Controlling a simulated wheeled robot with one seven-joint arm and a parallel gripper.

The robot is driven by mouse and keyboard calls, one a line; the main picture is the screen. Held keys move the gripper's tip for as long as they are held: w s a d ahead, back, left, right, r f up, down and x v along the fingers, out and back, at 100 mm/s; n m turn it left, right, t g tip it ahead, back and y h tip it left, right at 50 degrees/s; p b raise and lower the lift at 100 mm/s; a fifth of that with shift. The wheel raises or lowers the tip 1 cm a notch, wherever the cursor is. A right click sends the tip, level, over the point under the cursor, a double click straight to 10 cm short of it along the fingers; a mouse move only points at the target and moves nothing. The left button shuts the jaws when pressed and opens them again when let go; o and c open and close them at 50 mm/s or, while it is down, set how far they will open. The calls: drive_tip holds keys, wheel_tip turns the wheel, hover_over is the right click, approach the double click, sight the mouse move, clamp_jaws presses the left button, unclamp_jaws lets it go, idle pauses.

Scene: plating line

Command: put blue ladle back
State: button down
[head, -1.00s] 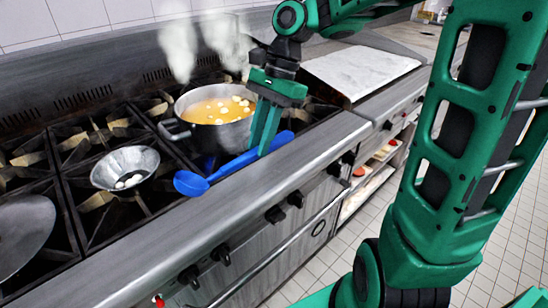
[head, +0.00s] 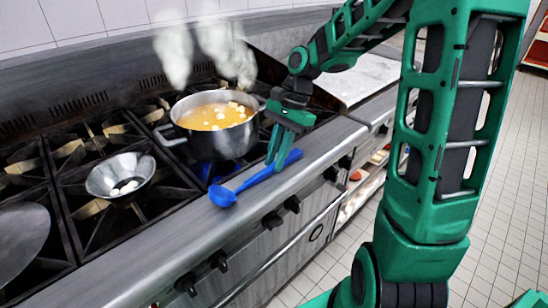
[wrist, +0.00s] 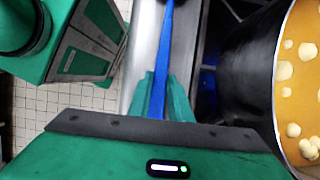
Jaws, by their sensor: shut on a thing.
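The blue ladle (head: 223,195) lies along the steel front ledge of the stove, or just above it; I cannot tell if it touches. Its bowl is at the left and its handle runs up to the right. My gripper (head: 275,165) points down and is shut on the handle. In the wrist view the blue handle (wrist: 161,75) runs between the green fingers (wrist: 160,95). The ladle's bowl is outside the wrist view's clear sight.
A steaming pot (head: 217,141) of orange soup with pale pieces stands on a burner close behind my gripper. A metal bowl (head: 105,180) with white balls sits on the grate at left. A pan (head: 20,240) is at far left. A pale board (head: 352,75) lies behind at right.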

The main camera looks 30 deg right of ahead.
drive_tip(key=c, duration=1.6)
unclamp_jaws()
drive_tip(key=v, duration=1.2)
drive_tip(key=s+d+f+n+h, duration=0.1)
drive_tip(key=s+d+f+n, duration=0.1)
drive_tip(key=s, duration=0.6)
drive_tip(key=s+d+f+n+h, duration=0.1)
drive_tip(key=s+d+f+n, duration=0.2)
drive_tip(key=s, duration=0.6)
drive_tip(key=s+d+f+n+t+h, duration=0.1)
drive_tip(key=s+d+f+n+h, duration=0.1)
drive_tip(key=s, duration=0.6)
drive_tip(key=shift+s+d+f+n, duration=0.2)
drive_tip(key=shift+d+f+n, duration=0.35)
drive_tip(key=shift+d, duration=0.35)
